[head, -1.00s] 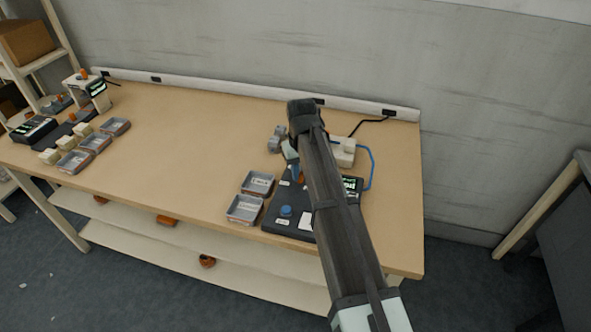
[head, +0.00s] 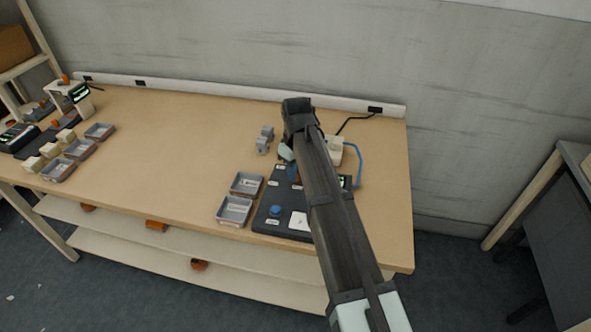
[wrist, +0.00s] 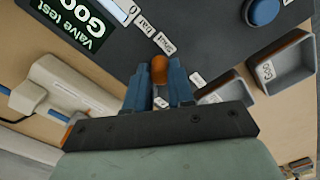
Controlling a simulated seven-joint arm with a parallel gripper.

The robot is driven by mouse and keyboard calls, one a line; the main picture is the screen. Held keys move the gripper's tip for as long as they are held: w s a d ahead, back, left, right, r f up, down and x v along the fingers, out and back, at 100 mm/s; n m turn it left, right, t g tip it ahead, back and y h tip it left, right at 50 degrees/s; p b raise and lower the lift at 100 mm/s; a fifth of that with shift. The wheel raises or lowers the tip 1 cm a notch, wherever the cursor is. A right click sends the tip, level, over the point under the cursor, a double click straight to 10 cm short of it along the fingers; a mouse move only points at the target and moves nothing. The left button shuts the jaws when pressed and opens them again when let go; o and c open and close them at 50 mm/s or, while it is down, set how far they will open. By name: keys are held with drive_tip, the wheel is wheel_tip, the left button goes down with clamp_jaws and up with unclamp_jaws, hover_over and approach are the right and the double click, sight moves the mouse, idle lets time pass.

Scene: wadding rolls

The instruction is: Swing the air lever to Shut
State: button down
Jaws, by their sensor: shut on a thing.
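The air lever's orange knob (wrist: 159,68) sits between the two blue fingers of my gripper (wrist: 160,84) in the wrist view; the fingers are shut on it. A "Shut" label (wrist: 165,42) lies just beyond the knob, and another small label (wrist: 196,80) lies to its right. The lever is on a dark test panel (head: 268,222), which the head view shows partly covered by my arm. The rest of the lever is hidden by the fingers. A screen (wrist: 80,20) on the panel reads "Valve test" and part of "GOOD".
Two grey trays (head: 235,210) stand left of the panel; one tray (wrist: 280,66) has a "Good" label. A blue button (wrist: 263,12) is on the panel. A beige device (wrist: 75,85) with a blue hose (head: 358,163) stands beside it. Grey fittings (head: 264,142) stand behind the trays.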

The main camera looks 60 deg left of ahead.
drive_tip(key=c, duration=1)
unclamp_jaws()
drive_tip(key=shift+r, duration=0.1)
wheel_tip(320, 180, up, 14)
drive_tip(key=shift+f, duration=0.15)
drive_tip(key=shift+w, duration=0.15)
